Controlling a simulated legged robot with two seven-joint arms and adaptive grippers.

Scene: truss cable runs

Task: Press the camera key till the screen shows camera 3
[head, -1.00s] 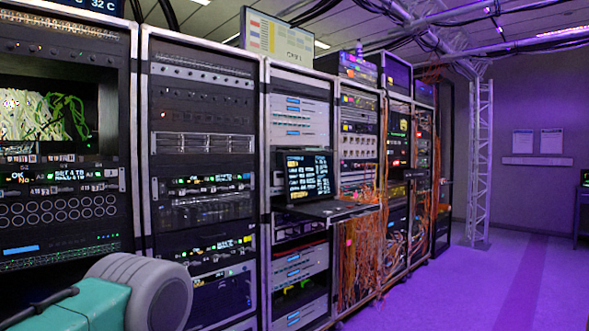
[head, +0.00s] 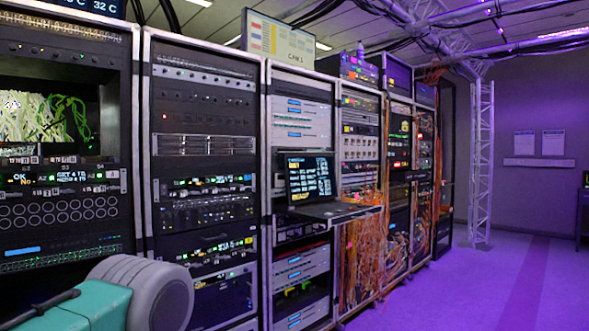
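A screen (head: 42,113) in the leftmost rack shows pale and green tangled cables; I cannot read a camera number on it. A pale board (head: 279,37) on top of the racks has coloured blocks and small lettering that seems to read CAM 1. An open laptop (head: 310,177) with lines of text on its dark screen stands on a pulled-out shelf (head: 340,212). I cannot make out which key is the camera key. Neither of my grippers is in view.
A row of racks runs from the left toward the back. Orange cables (head: 364,250) hang below the laptop shelf. A teal and grey shape, which I cannot identify, fills the lower left corner. A lattice truss post (head: 481,165) stands behind. The purple floor (head: 480,290) at right is clear.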

